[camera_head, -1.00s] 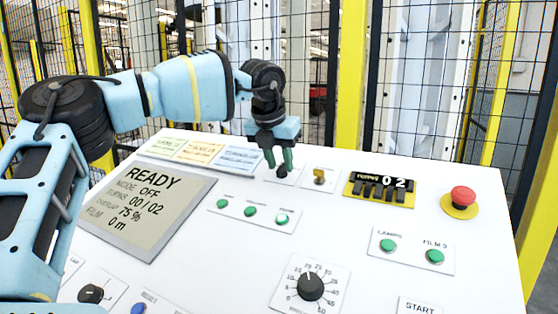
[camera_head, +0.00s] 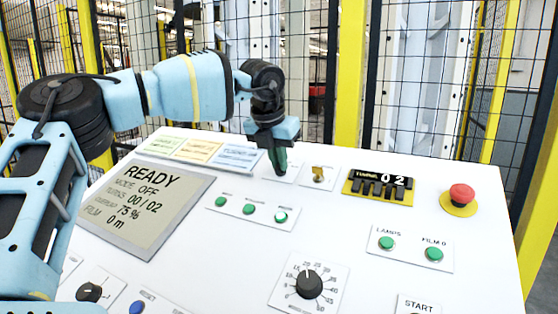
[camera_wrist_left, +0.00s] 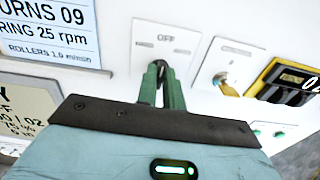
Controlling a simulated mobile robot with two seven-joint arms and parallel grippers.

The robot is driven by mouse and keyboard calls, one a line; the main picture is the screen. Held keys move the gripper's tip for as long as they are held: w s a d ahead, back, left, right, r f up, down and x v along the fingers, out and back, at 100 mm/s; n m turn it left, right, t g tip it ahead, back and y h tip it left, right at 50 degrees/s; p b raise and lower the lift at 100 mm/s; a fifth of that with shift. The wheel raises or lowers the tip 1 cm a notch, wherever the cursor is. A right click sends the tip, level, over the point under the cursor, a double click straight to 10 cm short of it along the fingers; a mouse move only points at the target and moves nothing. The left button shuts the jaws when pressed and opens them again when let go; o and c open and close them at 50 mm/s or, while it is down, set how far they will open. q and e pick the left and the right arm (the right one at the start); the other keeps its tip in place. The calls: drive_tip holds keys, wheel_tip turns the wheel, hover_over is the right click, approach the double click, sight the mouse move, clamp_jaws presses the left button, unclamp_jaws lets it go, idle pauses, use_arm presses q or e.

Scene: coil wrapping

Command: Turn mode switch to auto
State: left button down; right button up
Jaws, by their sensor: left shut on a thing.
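The mode switch (camera_wrist_left: 161,66) is a dark knob on a white plate (camera_wrist_left: 148,36) marked OFF, seen in the left wrist view. My left gripper (camera_wrist_left: 161,84) points down at it, with its green fingers shut on the knob. In the head view my left gripper (camera_head: 278,170) stands at the back of the panel and its fingers hide most of the knob. The display (camera_head: 150,207) reads READY and MODE OFF. My right gripper is not in view.
A brass key switch (camera_head: 318,174) sits just right of the gripper, then a black counter (camera_head: 380,188) and a red emergency stop button (camera_head: 461,195). Green buttons (camera_head: 250,209) and a black dial (camera_head: 309,283) lie nearer. Mesh fencing stands behind the panel.

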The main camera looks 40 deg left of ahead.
use_arm(q)
drive_tip(key=m+b, duration=0.1)
drive_tip(key=m, duration=0.1)
drive_tip(key=shift+f+m, duration=0.1)
drive_tip(key=shift+m, duration=0.2)
drive_tip(key=m+b, duration=0.1)
drive_tip(key=m, duration=0.2)
drive_tip(key=shift+d, duration=0.1)
drive_tip(key=shift+m, duration=1.5)
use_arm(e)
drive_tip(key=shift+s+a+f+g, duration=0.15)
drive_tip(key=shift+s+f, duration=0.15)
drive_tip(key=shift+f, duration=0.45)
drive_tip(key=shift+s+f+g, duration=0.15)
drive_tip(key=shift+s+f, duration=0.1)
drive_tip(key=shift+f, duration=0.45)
use_arm(q)
drive_tip(key=c, duration=1.5)
unclamp_jaws()
